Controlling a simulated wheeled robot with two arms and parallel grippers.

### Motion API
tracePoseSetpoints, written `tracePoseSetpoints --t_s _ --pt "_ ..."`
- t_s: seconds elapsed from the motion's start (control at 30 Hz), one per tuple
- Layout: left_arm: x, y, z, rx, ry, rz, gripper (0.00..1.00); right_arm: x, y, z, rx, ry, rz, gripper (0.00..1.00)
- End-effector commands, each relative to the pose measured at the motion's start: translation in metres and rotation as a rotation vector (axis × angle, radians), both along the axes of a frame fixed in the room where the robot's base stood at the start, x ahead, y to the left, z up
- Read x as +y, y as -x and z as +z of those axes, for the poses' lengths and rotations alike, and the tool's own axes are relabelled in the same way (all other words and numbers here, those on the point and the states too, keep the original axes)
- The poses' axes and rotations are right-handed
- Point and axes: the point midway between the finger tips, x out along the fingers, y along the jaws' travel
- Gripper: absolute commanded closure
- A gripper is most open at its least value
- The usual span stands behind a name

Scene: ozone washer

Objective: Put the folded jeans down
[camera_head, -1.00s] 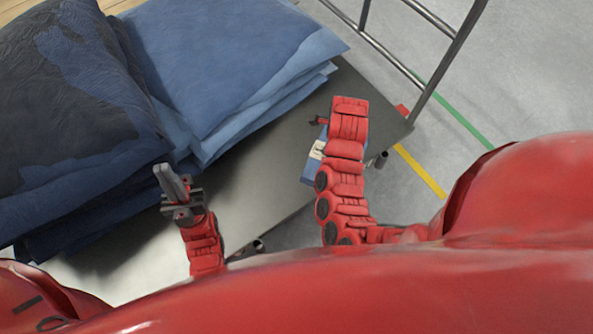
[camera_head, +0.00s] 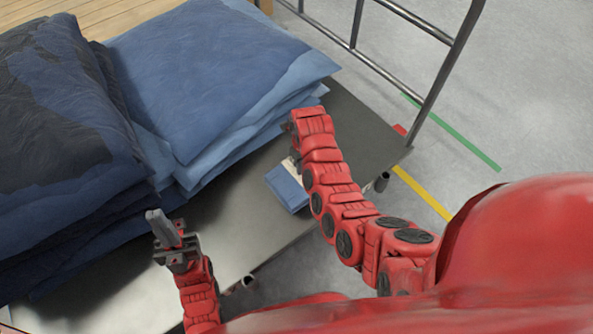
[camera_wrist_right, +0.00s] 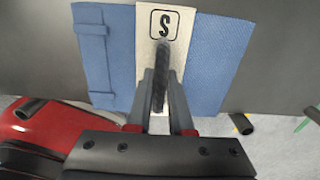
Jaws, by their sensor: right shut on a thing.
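The folded jeans (camera_head: 288,190) are a small blue bundle with a pale band, partly hidden by my right arm in the head view. In the right wrist view the folded jeans (camera_wrist_right: 215,55) show a pale band with a black S label. My right gripper (camera_wrist_right: 160,88) is shut on them at the band. They are at the front edge of the grey cart top (camera_head: 235,225); I cannot tell whether they touch it. My left gripper (camera_head: 160,228) is near the cart's front left, apart from the jeans; its opening is unclear.
Large stacks of folded blue jeans (camera_head: 215,70) and darker ones (camera_head: 60,120) cover the back and left of the cart. Bare cart surface lies between these stacks and the front edge. A metal rail (camera_head: 440,85) stands on the right.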

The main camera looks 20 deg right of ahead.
Motion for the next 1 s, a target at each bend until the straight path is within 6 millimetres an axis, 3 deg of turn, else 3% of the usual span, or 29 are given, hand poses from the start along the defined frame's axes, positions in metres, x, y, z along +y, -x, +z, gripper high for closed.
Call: tracePoseSetpoints --t_s 0.2,0.43,0.63,1.0 --pt "0.0 0.002 -0.007 -0.008 -0.011 0.001 1.0 0.011 -0.017 -0.002 0.0 0.0 0.001 1.0" --pt "0.0 0.002 -0.011 -0.013 -0.016 0.002 1.0 0.015 -0.023 -0.004 0.001 0.001 0.0 1.0" --pt "0.001 0.005 -0.023 -0.026 -0.035 0.004 1.0 0.015 -0.021 -0.036 0.004 -0.001 0.0 1.0" --pt "0.001 0.006 -0.024 -0.031 -0.039 0.004 1.0 0.015 -0.022 -0.04 0.0 0.0 0.0 1.0"
